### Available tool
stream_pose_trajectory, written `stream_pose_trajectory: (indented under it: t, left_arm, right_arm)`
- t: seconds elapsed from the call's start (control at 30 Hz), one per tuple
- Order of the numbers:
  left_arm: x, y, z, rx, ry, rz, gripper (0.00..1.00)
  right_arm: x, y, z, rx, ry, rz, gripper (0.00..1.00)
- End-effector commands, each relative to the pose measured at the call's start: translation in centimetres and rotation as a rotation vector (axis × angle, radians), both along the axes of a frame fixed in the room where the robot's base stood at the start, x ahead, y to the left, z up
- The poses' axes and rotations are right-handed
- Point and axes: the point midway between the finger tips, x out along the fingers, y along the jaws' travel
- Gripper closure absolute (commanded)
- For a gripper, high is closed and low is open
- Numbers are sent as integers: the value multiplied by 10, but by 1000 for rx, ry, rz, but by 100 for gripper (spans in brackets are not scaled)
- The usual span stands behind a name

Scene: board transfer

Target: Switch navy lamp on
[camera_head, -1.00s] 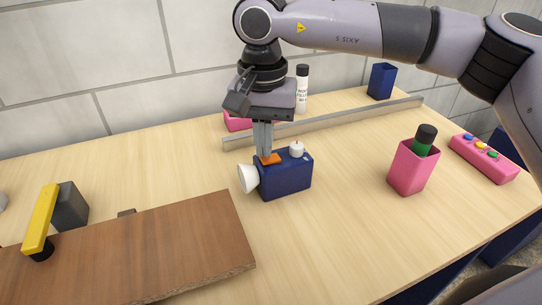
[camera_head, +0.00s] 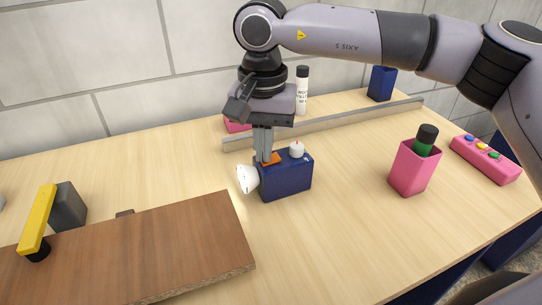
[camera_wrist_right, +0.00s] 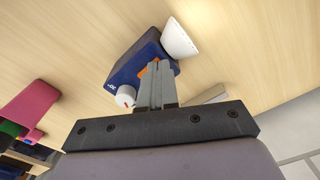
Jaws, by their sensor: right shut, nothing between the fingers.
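The navy lamp (camera_head: 288,181) stands on the table below my right gripper. It has a white cone head (camera_head: 247,179) on its left end, an orange switch (camera_head: 273,158) and a white knob (camera_head: 297,150) on top. The cone's face looks bright, as if lit. My right gripper (camera_head: 265,160) points down, shut and empty, with its fingertips at the orange switch and seemingly touching it. In the right wrist view the fingertips (camera_wrist_right: 152,68) partly hide the switch, and the lamp's cone (camera_wrist_right: 179,38) looks bright. My left gripper is not in view.
A brown board (camera_head: 140,250) lies at front left, with a yellow-handled item (camera_head: 38,220) by it. A grey rail (camera_head: 340,122) runs behind the lamp. A pink cup (camera_head: 412,170) with a green-and-black item and a pink button box (camera_head: 484,158) stand at right.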

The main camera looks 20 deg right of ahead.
Motion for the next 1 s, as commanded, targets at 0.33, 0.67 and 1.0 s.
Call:
stream_pose_trajectory:
  t: [0.33, 0.67, 1.0]
  left_arm:
    - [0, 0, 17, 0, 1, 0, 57]
    - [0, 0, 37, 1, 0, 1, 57]
    - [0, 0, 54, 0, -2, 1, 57]
  right_arm:
    - [-1, 0, 20, -3, 6, 0, 100]
    - [-1, 0, 47, -3, 5, 0, 100]
    - [-1, 0, 68, -3, 5, 0, 100]
